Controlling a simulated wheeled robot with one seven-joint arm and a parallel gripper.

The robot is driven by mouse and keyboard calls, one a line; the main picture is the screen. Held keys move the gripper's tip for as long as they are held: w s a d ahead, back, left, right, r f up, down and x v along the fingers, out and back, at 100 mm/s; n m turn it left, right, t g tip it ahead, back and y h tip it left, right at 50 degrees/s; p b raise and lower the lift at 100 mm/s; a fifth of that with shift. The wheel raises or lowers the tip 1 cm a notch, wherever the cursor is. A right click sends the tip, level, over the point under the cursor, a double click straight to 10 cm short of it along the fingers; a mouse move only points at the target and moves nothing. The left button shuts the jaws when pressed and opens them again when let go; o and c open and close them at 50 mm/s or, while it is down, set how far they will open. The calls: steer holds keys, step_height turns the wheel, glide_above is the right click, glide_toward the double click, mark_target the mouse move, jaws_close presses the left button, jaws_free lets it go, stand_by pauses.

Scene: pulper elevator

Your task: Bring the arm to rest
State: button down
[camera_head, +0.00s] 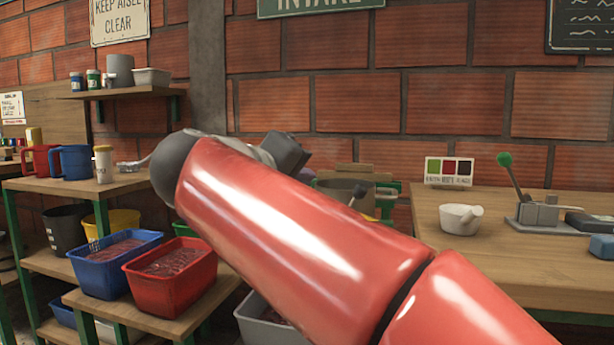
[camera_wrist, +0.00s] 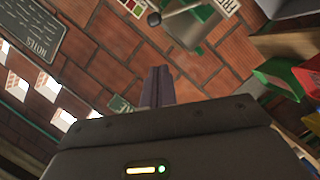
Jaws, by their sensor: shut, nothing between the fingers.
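My arm (camera_head: 300,220) is red and reaches across the middle of the head view, from the lower right up to the left. Its wrist end (camera_head: 285,150) points back to the right and hides most of my gripper there. In the wrist view my gripper (camera_wrist: 158,72) shows as two dark fingers pressed together, shut and empty. Beyond the fingers is the brick wall, seen tilted. No object touches the fingers.
A wooden table (camera_head: 500,270) on the right holds a white mortar (camera_head: 461,219) and a green-knobbed lever device (camera_head: 540,210). A metal pot (camera_head: 345,197) stands behind my arm. At left, shelves hold a red basin (camera_head: 172,290), a blue basin (camera_head: 112,280) and pitchers (camera_head: 72,162).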

steer(key=s+d+f+g+y+p, duration=0.4)
steer(key=s+d+f+g+p, duration=0.15)
steer(key=s+d+f, duration=0.6)
steer(key=s+d+f+m+g+y+p, duration=0.1)
steer(key=s+f+m+y+p, duration=0.3)
steer(key=s+f, duration=0.6)
step_height(320, 180, down, 4)
steer(key=shift+d+r+g+y, duration=0.1)
steer(key=shift+d+g+y, duration=0.1)
steer(key=shift+g+y, duration=0.3)
steer(key=shift+s, duration=0.1)
